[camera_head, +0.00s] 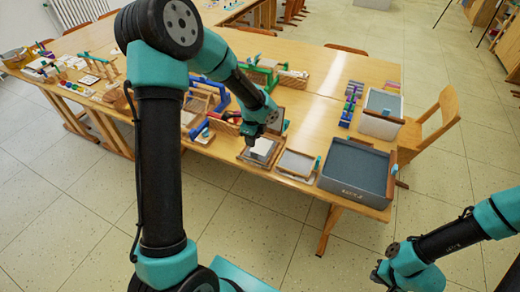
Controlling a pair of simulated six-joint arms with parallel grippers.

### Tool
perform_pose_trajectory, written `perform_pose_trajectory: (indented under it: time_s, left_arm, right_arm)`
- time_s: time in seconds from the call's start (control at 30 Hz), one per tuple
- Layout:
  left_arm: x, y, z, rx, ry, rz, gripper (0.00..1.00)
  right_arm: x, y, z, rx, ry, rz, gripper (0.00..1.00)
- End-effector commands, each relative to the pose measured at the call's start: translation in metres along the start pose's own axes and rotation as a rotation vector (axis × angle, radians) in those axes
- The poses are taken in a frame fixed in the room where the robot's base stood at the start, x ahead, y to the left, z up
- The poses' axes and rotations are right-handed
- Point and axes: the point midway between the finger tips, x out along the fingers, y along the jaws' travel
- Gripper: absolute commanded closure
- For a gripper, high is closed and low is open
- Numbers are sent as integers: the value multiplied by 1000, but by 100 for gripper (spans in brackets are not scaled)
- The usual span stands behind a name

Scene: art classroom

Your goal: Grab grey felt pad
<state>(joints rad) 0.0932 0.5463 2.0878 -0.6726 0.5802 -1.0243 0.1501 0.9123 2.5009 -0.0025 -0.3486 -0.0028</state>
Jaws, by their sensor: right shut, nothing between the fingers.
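My left arm reaches from the left over the wooden table. Its gripper (251,138) points down at a small wooden-framed tray (251,161) near the table's front edge. A light grey-white square piece (264,147) lies in that tray, just right of the fingertips. I cannot tell if the fingers touch it or how far apart they are. A second shallow framed tray (297,163) with a flat grey surface lies just to the right. I cannot tell which grey piece is the felt pad. My right gripper (381,275) is shut and empty, low at right, away from the table.
A large grey-lined bin (357,168) stands at the table's front right corner, with a white-walled bin (381,123) behind it. Blue and green frames and wooden boxes crowd the table left of and behind my left gripper. A wooden chair (437,118) stands at right.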

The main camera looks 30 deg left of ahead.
Motion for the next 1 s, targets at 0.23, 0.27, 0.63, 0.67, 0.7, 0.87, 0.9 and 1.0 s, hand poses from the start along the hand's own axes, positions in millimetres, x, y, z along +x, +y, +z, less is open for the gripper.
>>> perform_pose_trajectory:
  time_s: [0.23,0.27,0.63,0.67,0.7,0.87,0.9,1.0]
  left_arm:
    - [38,0,0,0,0,3,62]
    - [40,0,0,0,0,2,62]
    - [44,0,0,0,0,0,62]
    - [44,0,0,0,0,0,62]
    - [46,0,0,0,0,0,62]
    - [61,-1,1,0,1,3,62]
    - [66,-2,1,1,0,3,62]
    - [81,-3,2,-1,0,4,62]
  right_arm:
    - [0,0,0,0,0,0,100]
    - [0,0,0,0,0,0,100]
    - [0,0,0,0,0,0,100]
    - [0,0,0,0,0,0,100]
    - [0,0,0,0,0,0,100]
    - [0,0,0,0,0,0,100]
    - [0,0,0,0,0,0,100]
    - [0,0,0,0,0,0,100]
